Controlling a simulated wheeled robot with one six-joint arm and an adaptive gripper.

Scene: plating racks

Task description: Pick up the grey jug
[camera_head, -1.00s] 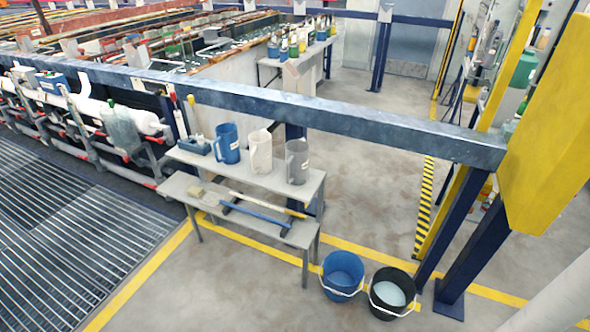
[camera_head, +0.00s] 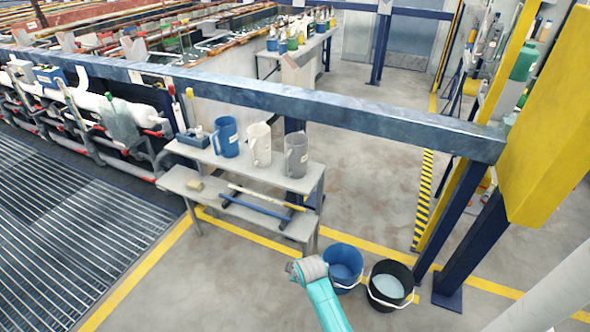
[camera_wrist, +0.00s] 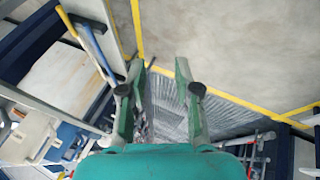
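The grey jug (camera_head: 297,156) stands upright at the right end of the upper shelf of a grey two-tier bench (camera_head: 262,178) in the head view. A white jug (camera_head: 258,146) and a blue jug (camera_head: 226,138) stand to its left. My teal arm rises from the bottom of the head view, in front of the bench and well apart from the jug; its fingers cannot be made out there. In the wrist view my gripper (camera_wrist: 160,88) has its two fingers spread, with nothing between them. I cannot make out the grey jug in the wrist view.
Long-handled tools (camera_head: 256,208) lie on the lower shelf. A blue bucket (camera_head: 343,266) and a black bucket (camera_head: 390,285) stand on the floor at the right. A blue rail beam (camera_head: 330,115) runs behind the bench. Open floor lies in front.

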